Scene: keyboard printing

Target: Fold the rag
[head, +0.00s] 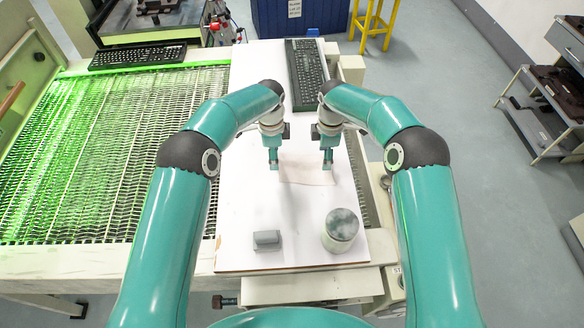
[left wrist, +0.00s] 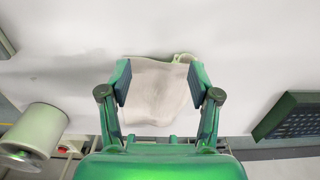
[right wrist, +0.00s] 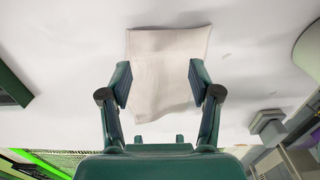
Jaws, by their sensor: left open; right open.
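The rag (head: 306,172) is a pale pinkish cloth lying flat on the white table board, between my two grippers in the head view. My left gripper (head: 273,166) is open at the rag's left edge. In the left wrist view the rag (left wrist: 158,90) shows between the open fingers. My right gripper (head: 327,164) is open at the rag's right edge. In the right wrist view the rag (right wrist: 163,72) shows between and beyond its open fingers. I cannot tell whether the fingertips touch the cloth.
A grey-topped cylinder (head: 341,228) and a small grey block (head: 267,240) stand nearer me on the white board (head: 240,205). A keyboard (head: 307,75) lies at the board's far end. Another keyboard (head: 138,56) lies beyond the green-lit mesh conveyor (head: 100,150) at left.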

